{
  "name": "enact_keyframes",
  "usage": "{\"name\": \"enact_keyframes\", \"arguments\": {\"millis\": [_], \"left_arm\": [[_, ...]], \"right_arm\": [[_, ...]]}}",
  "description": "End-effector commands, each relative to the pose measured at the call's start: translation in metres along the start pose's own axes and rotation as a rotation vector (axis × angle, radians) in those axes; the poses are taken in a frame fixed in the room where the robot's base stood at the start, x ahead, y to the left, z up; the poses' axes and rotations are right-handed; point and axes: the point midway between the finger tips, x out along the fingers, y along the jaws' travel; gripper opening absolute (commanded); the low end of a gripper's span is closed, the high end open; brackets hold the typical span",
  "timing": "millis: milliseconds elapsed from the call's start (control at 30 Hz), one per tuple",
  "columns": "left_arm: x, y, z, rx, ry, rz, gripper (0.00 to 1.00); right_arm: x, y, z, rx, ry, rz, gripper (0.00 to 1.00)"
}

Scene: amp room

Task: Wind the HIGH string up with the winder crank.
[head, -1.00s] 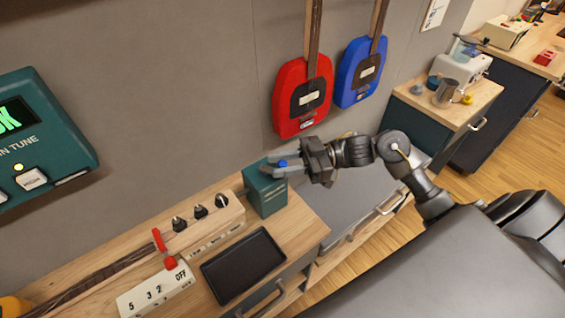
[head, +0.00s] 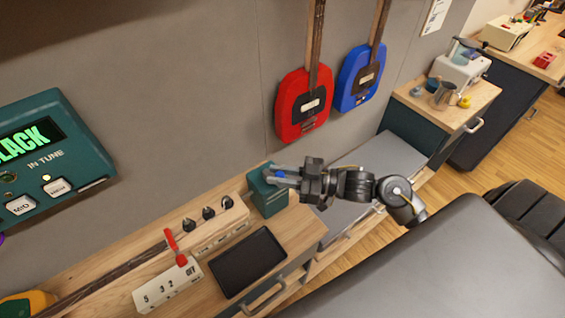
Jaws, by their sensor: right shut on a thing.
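My right gripper (head: 284,177) is at the teal box (head: 269,199) on the bench, its fingers level with the box's top. It is shut on a small blue thing (head: 281,174), probably the winder crank, mostly hidden between the fingers. I cannot tell whether that thing is clear of the box. Left of the box, a pale wooden headstock (head: 238,216) carries three black tuning pegs (head: 208,213); the strings are too small to tell apart. The teal tuner (head: 85,150) shows green letters reading "LACK", cut off at the left. My left gripper is out of view.
A white box (head: 160,292) marked 5, 3, 2 and OFF stands by the neck, with a red lever (head: 171,240) near it. A black tray (head: 248,262) lies in front of the headstock. Red (head: 302,106) and blue (head: 360,74) instruments hang on the wall.

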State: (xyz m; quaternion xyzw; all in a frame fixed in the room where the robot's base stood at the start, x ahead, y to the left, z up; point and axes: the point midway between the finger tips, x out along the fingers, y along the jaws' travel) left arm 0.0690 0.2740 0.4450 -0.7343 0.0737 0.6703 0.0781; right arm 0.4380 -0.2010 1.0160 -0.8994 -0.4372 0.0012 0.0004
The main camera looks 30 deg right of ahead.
Motion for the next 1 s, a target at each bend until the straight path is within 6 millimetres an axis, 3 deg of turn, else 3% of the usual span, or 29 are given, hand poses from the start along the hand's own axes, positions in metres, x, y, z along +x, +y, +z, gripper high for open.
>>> {"name": "enact_keyframes", "arguments": {"millis": [33,300,700,1000], "left_arm": [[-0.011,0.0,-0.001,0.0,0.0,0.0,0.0],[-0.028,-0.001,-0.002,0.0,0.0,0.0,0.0],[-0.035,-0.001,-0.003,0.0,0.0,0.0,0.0],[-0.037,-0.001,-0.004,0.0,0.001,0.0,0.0]], "right_arm": [[0.001,-0.004,-0.005,0.008,0.001,0.044,0.0],[0.011,-0.013,-0.003,0.008,0.003,0.294,0.0],[0.023,-0.018,0.0,0.006,0.002,0.561,0.0],[0.027,-0.019,0.0,0.001,0.002,0.641,0.0]]}}
